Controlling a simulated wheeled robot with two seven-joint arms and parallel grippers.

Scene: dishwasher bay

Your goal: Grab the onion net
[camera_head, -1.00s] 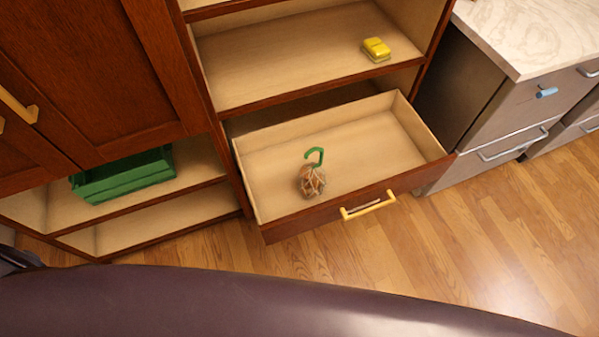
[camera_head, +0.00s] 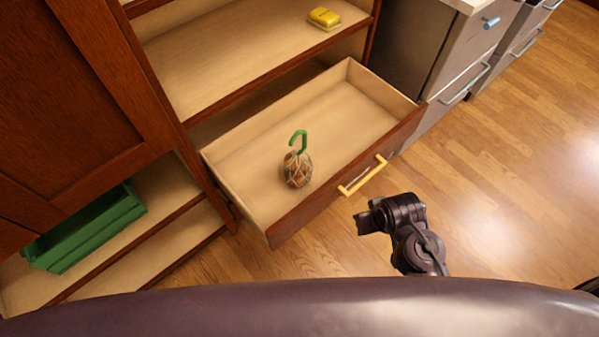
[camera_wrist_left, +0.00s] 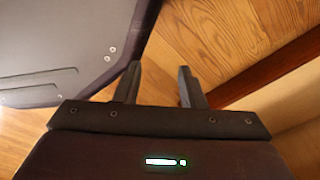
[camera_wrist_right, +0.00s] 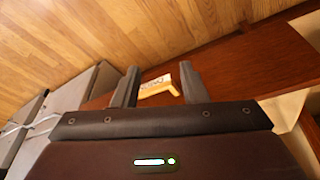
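The onion net (camera_head: 297,169) is a small brown netted bundle with a green hook (camera_head: 298,140) on top. It stands in the open drawer (camera_head: 240,164), near the front panel. My left gripper (camera_wrist_left: 158,72) is outside the head view. Its fingers are apart and empty over the wooden floor. Neither wrist view shows the net.
The drawer's yellow handle (camera_head: 363,174) sticks out from its front. A yellow block (camera_head: 324,18) lies on the shelf above. A green crate (camera_head: 85,232) sits on a lower shelf at left. Grey drawer units (camera_head: 440,60) stand to the right. Floor in front is clear.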

